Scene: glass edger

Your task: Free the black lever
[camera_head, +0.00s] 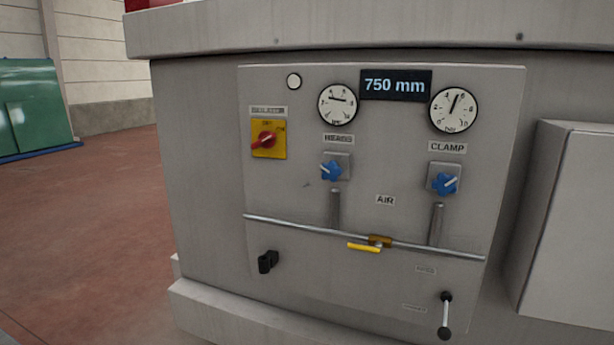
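A lever (446,318) is at the lower right of the grey panel. It has a black pivot at the top, a short metal rod and a black ball knob hanging at the bottom. Small labels beside it are too small to read. A small black fitting (268,261) sits at the lower left of the panel; I cannot tell exactly what it is. Neither of my grippers shows in the head view.
The panel (300,205) carries two gauges, a "750 mm" display (396,85), a yellow-and-red switch (268,139), and two blue knobs. A horizontal pipe has a valve with a yellow handle (364,247). A grey box (570,220) stands at right. Red floor is open at left.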

